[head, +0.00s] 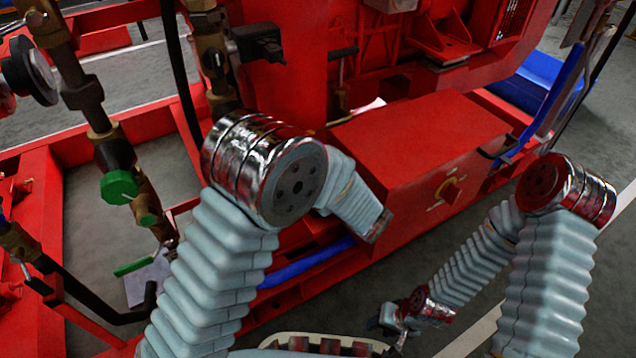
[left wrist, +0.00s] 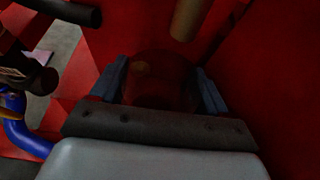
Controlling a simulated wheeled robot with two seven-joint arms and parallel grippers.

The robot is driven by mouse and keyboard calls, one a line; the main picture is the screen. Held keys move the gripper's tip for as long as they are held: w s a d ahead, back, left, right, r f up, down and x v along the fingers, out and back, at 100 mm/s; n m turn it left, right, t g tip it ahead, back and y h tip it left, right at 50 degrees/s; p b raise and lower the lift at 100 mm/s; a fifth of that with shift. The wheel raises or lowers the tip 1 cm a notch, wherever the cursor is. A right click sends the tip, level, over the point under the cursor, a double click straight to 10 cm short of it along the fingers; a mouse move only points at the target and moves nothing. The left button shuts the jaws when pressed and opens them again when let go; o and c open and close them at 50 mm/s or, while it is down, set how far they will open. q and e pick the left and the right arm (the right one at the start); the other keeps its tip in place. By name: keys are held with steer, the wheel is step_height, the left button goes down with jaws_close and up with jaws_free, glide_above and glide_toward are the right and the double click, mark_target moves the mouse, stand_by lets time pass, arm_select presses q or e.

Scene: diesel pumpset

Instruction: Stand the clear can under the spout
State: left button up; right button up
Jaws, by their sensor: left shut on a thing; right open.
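The clear can (left wrist: 160,92) shows dimly in the left wrist view as a see-through shape with red behind it. My left gripper (left wrist: 161,73) is shut on the can, one finger on each side. The end of a brass tube (left wrist: 190,18), perhaps the spout, hangs beyond and slightly right of the can; I cannot tell whether the can is directly under it. In the head view the left gripper and can are hidden. My right gripper (head: 392,318) is open and empty, low near the bottom edge.
A red box (head: 420,150) and the red frame of the pumpset fill the middle. Brass pipework with a green-handled valve (head: 119,187) stands at the left. A black pipe (left wrist: 72,10) crosses the upper left of the wrist view.

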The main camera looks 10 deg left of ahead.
arm_select(q)
steer(key=shift+f, duration=0.35)
steer(key=o, duration=1.1)
steer(key=p+v, duration=0.2)
steer(key=v, duration=1.2)
steer(key=shift+p, duration=0.35)
steer(key=shift+s+d, duration=0.1)
